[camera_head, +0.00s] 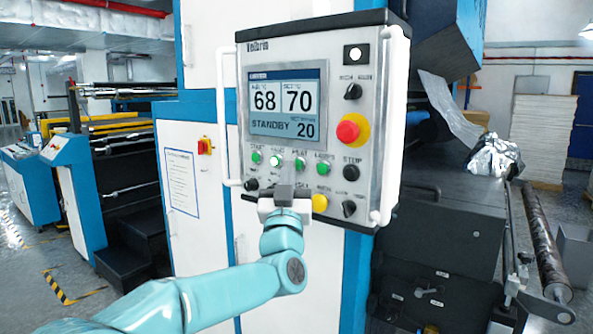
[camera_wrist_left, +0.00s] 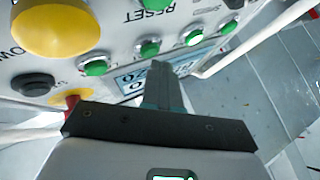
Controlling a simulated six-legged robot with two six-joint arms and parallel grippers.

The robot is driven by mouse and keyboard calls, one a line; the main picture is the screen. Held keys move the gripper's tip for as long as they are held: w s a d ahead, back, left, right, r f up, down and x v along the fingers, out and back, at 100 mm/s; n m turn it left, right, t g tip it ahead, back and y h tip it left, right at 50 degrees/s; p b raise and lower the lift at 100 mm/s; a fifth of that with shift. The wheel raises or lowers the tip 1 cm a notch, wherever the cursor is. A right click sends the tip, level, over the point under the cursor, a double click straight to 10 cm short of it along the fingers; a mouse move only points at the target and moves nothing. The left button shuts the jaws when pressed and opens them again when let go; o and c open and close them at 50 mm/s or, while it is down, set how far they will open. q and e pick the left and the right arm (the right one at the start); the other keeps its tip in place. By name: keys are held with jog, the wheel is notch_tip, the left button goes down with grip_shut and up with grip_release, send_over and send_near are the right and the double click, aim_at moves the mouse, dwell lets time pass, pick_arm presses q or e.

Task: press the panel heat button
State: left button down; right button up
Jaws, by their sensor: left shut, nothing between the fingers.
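The control panel (camera_head: 222,60) is upright, and its screen (camera_head: 288,105) reads 68, 70, STANDBY and 20. A row of green buttons runs below the screen. The heat button (camera_head: 299,162) is third from the left, under a label that seems to read HEAT. It appears in the left wrist view (camera_wrist_left: 150,48) as a green button just beyond the fingertips. My left gripper (camera_head: 284,190) is shut and empty, in front of the panel's lower part, below the button row. It also shows in the left wrist view (camera_wrist_left: 160,65). Contact with the panel cannot be told. My right gripper is out of view.
A red emergency stop (camera_head: 349,131) and a yellow button (camera_head: 320,203) are on the panel's right half. White handles flank the panel, the right one (camera_head: 392,125) standing out from its edge. A dark roller (camera_head: 543,240) is at the right.

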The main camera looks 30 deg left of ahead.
pick_arm(q)
jog(key=shift+s, duration=0.35)
jog(key=s+b, duration=0.4)
jog(key=s, duration=0.1)
jog(key=shift+a, duration=0.2)
jog(key=shift+w, duration=0.1)
dwell(0.7)
